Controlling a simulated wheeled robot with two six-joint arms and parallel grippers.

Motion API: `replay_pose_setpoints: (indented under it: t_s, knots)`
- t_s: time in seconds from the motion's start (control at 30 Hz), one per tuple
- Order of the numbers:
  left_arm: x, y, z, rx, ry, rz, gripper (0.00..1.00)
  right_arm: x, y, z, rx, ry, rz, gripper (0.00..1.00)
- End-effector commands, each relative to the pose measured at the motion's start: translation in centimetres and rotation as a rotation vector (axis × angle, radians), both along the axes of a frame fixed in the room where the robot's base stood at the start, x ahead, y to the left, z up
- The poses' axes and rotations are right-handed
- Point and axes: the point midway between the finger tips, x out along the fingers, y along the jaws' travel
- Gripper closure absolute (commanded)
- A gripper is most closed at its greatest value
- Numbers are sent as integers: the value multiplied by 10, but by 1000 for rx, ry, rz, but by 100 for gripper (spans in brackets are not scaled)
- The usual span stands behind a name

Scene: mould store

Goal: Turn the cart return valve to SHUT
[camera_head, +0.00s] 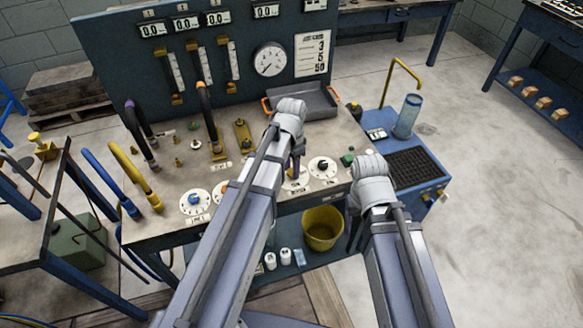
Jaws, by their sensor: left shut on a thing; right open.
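Several round white dials with knobs stand in a row along the bench's front: one with a blue knob (194,201), another further right (221,192), one under my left gripper (297,182) and one with a black knob (322,168). Their labels are too small to read, so I cannot tell which is the cart return valve or where it points. My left gripper (294,170) reaches down at the third dial, shut on what appears to be its knob, mostly hidden by my wrist. My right gripper (353,232) hangs open beyond the bench's front right corner, largely hidden by its arm.
A blue panel (120,60) with gauges stands behind the bench (180,175). Coloured hoses (133,165) rise at left. A grey tray (318,100) lies at the back right. A blue cart (388,130) with a clear cylinder (408,116) stands right. A yellow bucket (322,228) sits below.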

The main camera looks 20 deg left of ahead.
Motion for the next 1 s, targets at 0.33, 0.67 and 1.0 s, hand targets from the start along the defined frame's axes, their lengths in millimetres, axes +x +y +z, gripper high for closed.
replay_pose_setpoints:
  t_s: [0.33,0.67,1.0]
  knots:
    - [0,0,0,0,0,328,100,0,0,0,0,0,0,34]
    - [0,-1,0,0,0,640,100,0,0,0,0,0,0,34]
    - [-1,-1,0,0,0,919,100,0,0,0,0,0,0,34]
